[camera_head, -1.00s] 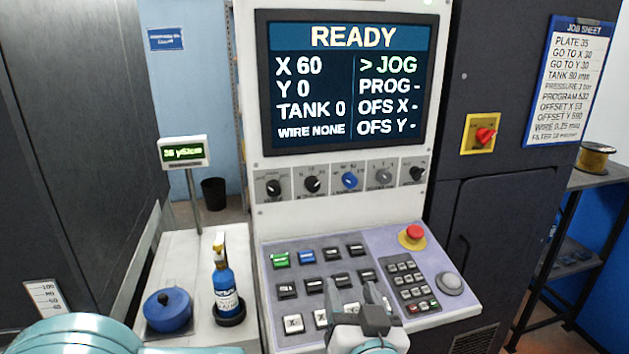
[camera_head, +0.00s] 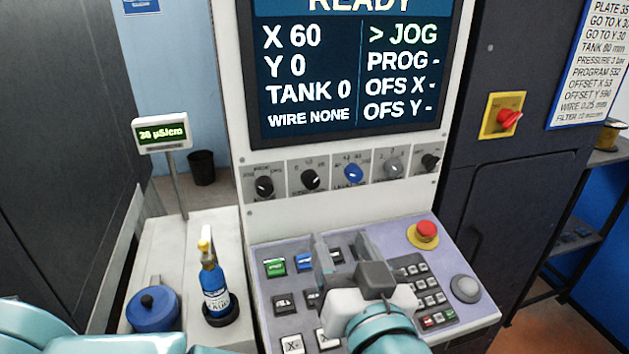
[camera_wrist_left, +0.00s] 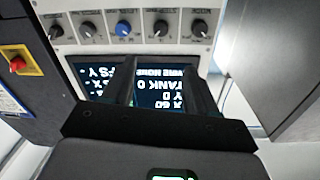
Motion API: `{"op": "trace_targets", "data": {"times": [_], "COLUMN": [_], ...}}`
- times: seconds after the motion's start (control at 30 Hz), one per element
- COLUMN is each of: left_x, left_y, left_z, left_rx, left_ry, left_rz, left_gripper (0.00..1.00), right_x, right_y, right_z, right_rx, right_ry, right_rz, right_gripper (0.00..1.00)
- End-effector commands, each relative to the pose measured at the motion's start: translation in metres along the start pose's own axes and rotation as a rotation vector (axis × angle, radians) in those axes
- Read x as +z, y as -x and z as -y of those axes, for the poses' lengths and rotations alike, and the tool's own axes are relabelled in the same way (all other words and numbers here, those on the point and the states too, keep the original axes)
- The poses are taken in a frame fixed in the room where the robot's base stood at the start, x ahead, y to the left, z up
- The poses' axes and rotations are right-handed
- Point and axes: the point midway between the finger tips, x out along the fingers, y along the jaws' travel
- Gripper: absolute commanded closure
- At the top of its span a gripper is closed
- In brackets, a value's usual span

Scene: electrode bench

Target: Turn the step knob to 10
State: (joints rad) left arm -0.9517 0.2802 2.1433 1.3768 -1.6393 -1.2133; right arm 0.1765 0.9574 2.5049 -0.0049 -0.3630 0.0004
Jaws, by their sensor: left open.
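A row of knobs sits on the white strip under the screen. It has a blue knob (camera_head: 353,173) in the middle, two black knobs (camera_head: 264,187) to its left, and a grey knob (camera_head: 393,168) and a smaller dark knob (camera_head: 430,161) to its right. Their labels are too small to read surely, so I cannot tell which is the step knob or its setting. My left gripper (camera_head: 345,254) is open and empty, over the keypad and below the knobs, apart from them. The blue knob also shows upside down in the left wrist view (camera_wrist_left: 123,28). My right gripper is out of view.
The screen (camera_head: 350,75) reads X 60, Y 0, TANK 0, JOG. A blue bottle (camera_head: 214,285) and blue pot (camera_head: 153,307) stand at left. A red switch (camera_head: 508,118) is at right.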

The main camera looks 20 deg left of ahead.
Motion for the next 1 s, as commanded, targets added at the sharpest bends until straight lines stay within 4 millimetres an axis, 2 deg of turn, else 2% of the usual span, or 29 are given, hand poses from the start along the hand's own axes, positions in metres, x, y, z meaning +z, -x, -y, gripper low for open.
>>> {"op": "trace_targets", "data": {"times": [0.17, 0.6, 0.8, 1.0], "left_x": [-0.001, 0.0, 0.0, 0.001], "left_y": [-0.029, -0.129, -0.152, -0.157], "left_z": [0.001, 0.001, 0.0, -0.001], "left_rx": [-0.005, -0.003, -0.001, 0.001], "left_ry": [-0.002, -0.001, -0.001, -0.001], "left_rz": [0.003, 0.003, 0.001, 0.001], "left_gripper": [0.42, 0.42, 0.42, 0.42], "right_x": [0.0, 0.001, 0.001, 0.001], "right_y": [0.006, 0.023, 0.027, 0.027], "right_z": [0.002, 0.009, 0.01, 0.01], "right_rx": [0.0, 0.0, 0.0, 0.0], "right_ry": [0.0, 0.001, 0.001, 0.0], "right_rz": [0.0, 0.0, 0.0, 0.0], "right_gripper": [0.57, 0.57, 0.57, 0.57]}}
